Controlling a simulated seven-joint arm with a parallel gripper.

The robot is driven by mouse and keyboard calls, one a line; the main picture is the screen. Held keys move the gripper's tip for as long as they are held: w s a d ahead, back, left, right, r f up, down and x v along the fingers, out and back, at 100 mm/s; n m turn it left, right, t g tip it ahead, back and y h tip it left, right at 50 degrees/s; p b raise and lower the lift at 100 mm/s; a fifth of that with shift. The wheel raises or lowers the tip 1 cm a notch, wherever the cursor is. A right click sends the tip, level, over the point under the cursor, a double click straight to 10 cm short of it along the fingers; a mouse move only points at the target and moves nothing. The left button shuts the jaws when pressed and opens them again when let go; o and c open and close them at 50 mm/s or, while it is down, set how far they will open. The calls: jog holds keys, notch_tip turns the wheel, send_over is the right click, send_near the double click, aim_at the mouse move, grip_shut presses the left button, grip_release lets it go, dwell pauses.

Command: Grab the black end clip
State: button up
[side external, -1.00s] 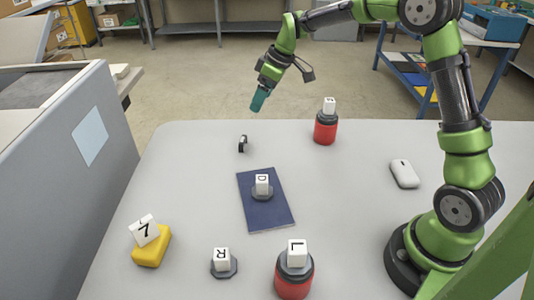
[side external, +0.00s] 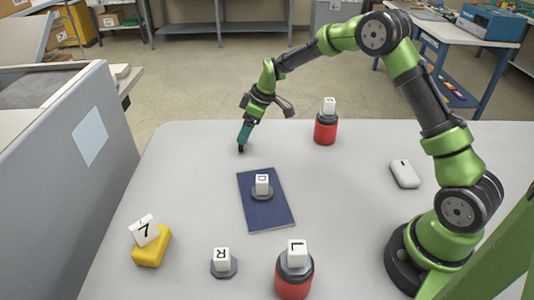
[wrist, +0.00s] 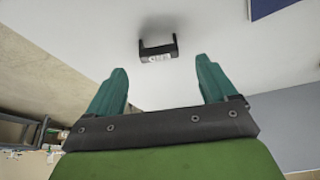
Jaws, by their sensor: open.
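The black end clip (wrist: 158,50) is a small U-shaped piece with a white label, on the light grey table (side external: 330,190). In the wrist view it lies beyond my fingertips, its width within the gap between them. My gripper (wrist: 161,66) has two teal fingers, spread open with nothing between them. In the side view my gripper (side external: 243,138) points down at the clip's spot near the table's far left part, and only a dark bit of the clip (side external: 241,149) shows below the fingers. Whether they touch cannot be told.
A dark blue pad (side external: 268,213) with a cube-topped grey disc lies nearby. A red can (side external: 325,130) stands to the right. A yellow block (side external: 152,248), another grey disc (side external: 223,268), another red can (side external: 293,280) and a white mouse (side external: 404,173) stand farther off. A grey partition (side external: 70,190) borders the left.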

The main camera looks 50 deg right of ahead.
jog(key=x, duration=0.4)
jog(key=shift+s+d+f, duration=0.15)
jog(key=shift+s+f, duration=0.05)
jog(key=shift+f, duration=0.1)
jog(key=shift+c, duration=0.3)
jog(key=c, duration=1.1)
jog(key=shift+o, duration=0.2)
jog(key=shift+r, duration=0.15)
